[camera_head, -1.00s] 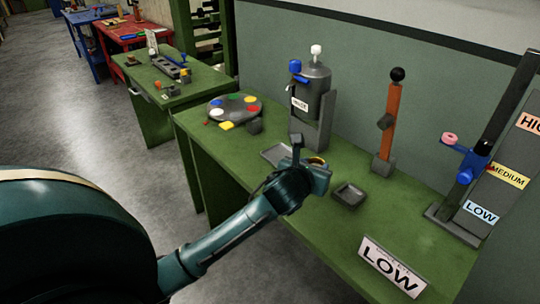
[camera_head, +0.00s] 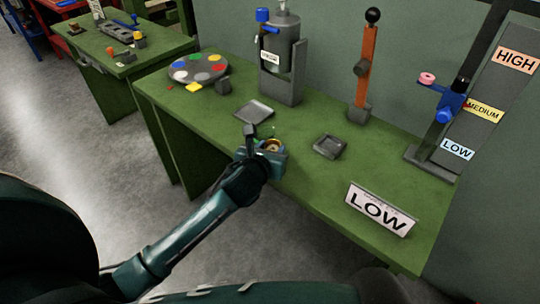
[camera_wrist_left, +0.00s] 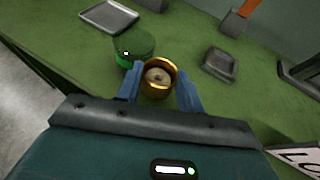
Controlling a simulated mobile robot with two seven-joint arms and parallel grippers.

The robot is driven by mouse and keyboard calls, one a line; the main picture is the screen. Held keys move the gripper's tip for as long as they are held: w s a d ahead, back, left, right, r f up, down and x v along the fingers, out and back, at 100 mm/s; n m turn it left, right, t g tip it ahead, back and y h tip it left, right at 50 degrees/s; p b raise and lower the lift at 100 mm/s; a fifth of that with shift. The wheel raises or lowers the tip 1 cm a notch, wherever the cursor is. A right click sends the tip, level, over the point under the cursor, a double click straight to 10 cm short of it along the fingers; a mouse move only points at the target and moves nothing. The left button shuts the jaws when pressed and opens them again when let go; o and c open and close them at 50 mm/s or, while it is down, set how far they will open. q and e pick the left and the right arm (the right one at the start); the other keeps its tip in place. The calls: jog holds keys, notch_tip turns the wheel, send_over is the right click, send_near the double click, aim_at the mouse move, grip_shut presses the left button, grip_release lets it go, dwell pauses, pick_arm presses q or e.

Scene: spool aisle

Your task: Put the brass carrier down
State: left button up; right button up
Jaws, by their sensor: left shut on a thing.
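The brass carrier (camera_wrist_left: 158,77) is a round, gold-rimmed cup with a pale centre. In the left wrist view it sits between the two blue fingers of my left gripper (camera_wrist_left: 160,92), which is shut on it. My right gripper is not in view.
A flat grey tray (camera_head: 254,111) lies behind the gripper and a small square grey tray (camera_head: 330,146) to its right. A dark green round thing (camera_wrist_left: 133,46) is close beside the carrier. A LOW sign (camera_head: 380,209) stands at the front right. Bare bench lies between them.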

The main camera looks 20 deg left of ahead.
pick_arm(q)
jog(key=shift+f, duration=1.45)
jog(key=shift+f, duration=0.2)
jog(key=o, duration=1.1)
jog(key=shift+c, duration=0.2)
